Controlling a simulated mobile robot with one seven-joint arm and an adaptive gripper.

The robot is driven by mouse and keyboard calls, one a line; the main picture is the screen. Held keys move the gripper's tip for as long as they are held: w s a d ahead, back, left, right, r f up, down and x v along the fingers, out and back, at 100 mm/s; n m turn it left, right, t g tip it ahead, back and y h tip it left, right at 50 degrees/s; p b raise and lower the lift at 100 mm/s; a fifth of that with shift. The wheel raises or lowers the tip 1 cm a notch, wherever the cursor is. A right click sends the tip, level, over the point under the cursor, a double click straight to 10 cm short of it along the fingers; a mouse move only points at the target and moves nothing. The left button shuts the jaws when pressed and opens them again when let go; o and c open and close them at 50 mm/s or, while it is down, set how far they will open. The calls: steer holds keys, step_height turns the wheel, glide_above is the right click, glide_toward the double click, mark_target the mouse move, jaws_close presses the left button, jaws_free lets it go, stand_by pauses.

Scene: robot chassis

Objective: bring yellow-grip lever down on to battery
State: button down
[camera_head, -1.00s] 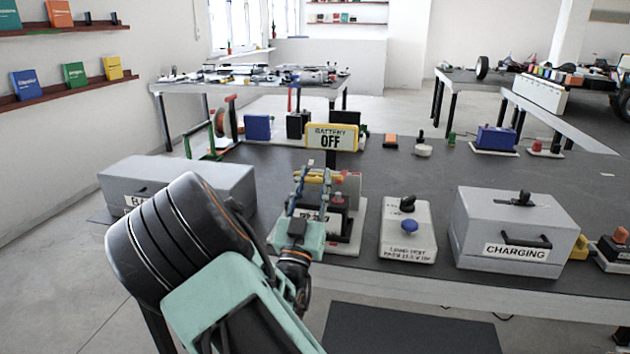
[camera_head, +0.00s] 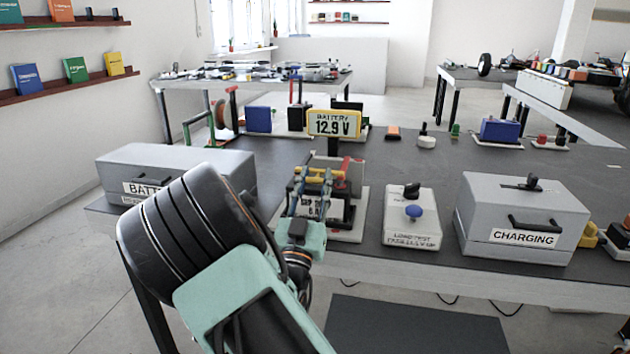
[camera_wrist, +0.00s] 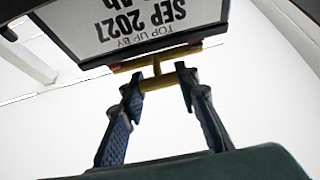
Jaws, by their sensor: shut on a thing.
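The yellow grip (camera_head: 320,174) is a short horizontal bar at the lever's end, and it also shows in the wrist view (camera_wrist: 158,81). My gripper (camera_head: 317,181) is shut on it, one finger on each side in the wrist view (camera_wrist: 164,82). The battery (camera_head: 332,208), with a white label, stands on a pale base behind my fingers. Its label (camera_wrist: 145,25) is upside down in the wrist view, just beyond the grip. The display sign (camera_head: 334,123) behind reads "BATTERY 12.9 V". My fingers hide part of the lever and battery, so I cannot tell whether they touch.
A grey box (camera_head: 178,172) stands left of the battery. A pale box with a blue knob (camera_head: 412,216) and a grey "CHARGING" box (camera_head: 522,220) stand to the right.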

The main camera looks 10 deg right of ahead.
steer(key=c, duration=1.5)
jaws_free()
steer(key=shift+w+f, duration=0.1)
steer(key=shift+f, duration=0.25)
steer(key=shift+o, duration=0.3)
steer(key=shift+r, duration=0.1)
steer(key=v, duration=1.2)
